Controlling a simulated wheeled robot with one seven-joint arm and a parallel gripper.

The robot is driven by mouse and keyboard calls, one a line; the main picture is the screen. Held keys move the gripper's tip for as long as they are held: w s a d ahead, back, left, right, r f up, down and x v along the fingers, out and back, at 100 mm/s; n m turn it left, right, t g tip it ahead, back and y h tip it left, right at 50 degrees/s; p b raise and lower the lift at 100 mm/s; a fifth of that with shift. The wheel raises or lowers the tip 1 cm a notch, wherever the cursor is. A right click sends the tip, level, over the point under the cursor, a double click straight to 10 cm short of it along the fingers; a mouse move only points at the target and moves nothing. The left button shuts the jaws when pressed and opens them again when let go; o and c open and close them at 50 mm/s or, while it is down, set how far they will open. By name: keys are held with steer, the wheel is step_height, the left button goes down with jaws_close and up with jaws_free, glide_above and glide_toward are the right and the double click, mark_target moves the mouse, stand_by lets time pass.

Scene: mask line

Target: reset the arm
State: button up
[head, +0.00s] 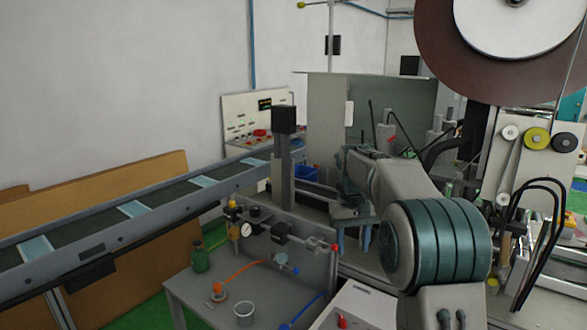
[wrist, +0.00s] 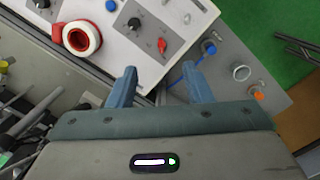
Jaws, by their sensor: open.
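My gripper (wrist: 160,88) shows in the wrist view with its two blue fingers spread apart and nothing between them. In the head view my gripper (head: 353,234) points down at the end of my arm, above the area beside the grey bench. My arm (head: 400,205) reaches in from the lower right of the head view. The wrist view looks down past the fingers onto a light control panel (wrist: 140,50) with a red switch.
A conveyor (head: 130,212) with pale blue pieces runs along the left. A large reel machine (head: 500,140) stands at right.

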steer(key=s+f+t, duration=0.2)
steer(key=s, duration=1.4)
steer(key=s+f+m+t, duration=0.1)
steer(key=s+t, duration=0.1)
steer(key=s, duration=1.3)
steer(key=shift+s+d+f+y, duration=0.3)
steer(key=shift+s+f, duration=0.05)
